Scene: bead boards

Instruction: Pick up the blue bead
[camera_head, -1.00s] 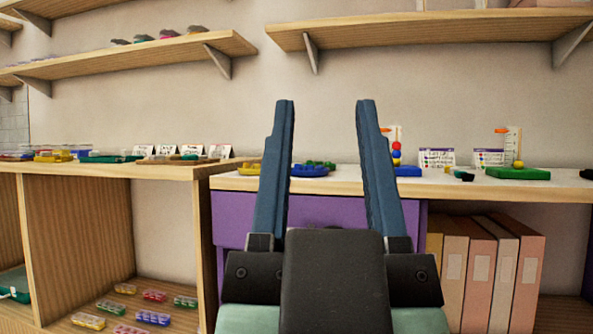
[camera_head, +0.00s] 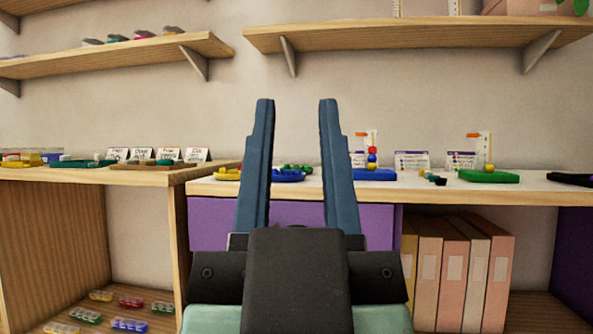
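The blue bead (camera_head: 372,158) shows in the head view in a short upright stack on a blue board (camera_head: 373,174), with red beads just above and below it. The stack stands on the white counter, right of my gripper's right finger. My gripper (camera_head: 296,110) points forward in the middle of the view, with its two long blue fingers apart and nothing between them. It is nearer to me than the counter and apart from the stack. Its right finger stands close beside the blue board in the picture and may hide part of that board.
A green board (camera_head: 489,177) with a bead post stands to the right on the white counter (camera_head: 545,187). Blue and yellow dishes (camera_head: 287,175) sit behind my fingers. Shelves (camera_head: 420,35) hang above; binders (camera_head: 453,275) stand below.

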